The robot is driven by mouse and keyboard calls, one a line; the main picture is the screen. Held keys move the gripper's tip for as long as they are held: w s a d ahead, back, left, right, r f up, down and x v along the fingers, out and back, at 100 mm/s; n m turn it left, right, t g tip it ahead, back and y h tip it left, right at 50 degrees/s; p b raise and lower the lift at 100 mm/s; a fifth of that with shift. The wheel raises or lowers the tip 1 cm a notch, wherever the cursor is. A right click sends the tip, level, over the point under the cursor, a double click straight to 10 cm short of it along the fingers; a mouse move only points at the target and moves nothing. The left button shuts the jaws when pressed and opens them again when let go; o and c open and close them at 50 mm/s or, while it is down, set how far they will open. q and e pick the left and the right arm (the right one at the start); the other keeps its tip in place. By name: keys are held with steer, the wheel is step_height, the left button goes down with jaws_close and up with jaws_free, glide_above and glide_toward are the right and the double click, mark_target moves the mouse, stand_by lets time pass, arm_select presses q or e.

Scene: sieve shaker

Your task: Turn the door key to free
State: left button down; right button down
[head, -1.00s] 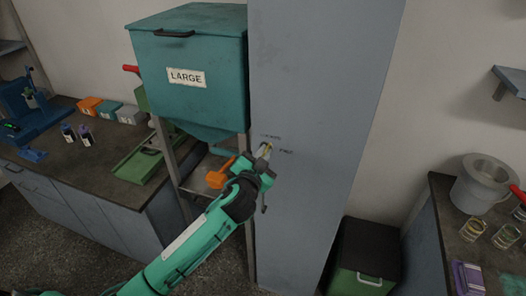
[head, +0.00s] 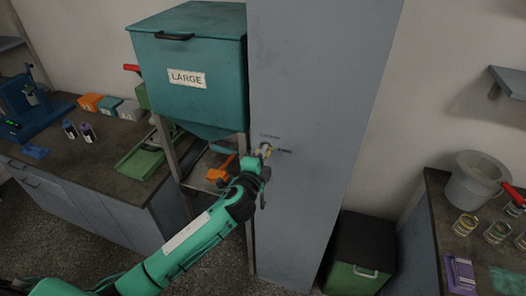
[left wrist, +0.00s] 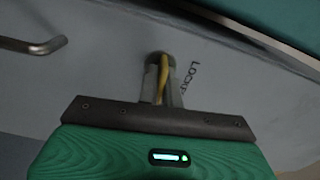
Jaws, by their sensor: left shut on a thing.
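The door key (left wrist: 163,78) shows in the left wrist view as a yellow bow between the fingers of my left gripper (left wrist: 162,82). The gripper is shut on it, at the round lock on the grey cabinet door (head: 305,90). In the head view my left gripper (head: 262,155) is at the door's left side, and its fingers partly hide the key. Small lettering stands beside the lock, reading roughly "LOCKED" in the left wrist view; a second label lies to its right in the head view, too small to read surely. My right gripper is not in view.
A teal bin marked LARGE (head: 190,45) stands on a frame left of the cabinet. An orange-handled thing (head: 220,170) sits below it, near my arm. A dark-topped green box (head: 360,250) stands right of the cabinet. A bar handle (left wrist: 35,46) projects near the gripper.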

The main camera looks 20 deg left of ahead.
arm_select(q)
steer(key=shift+m, duration=0.6)
steer(key=c, duration=1.6)
jaws_free()
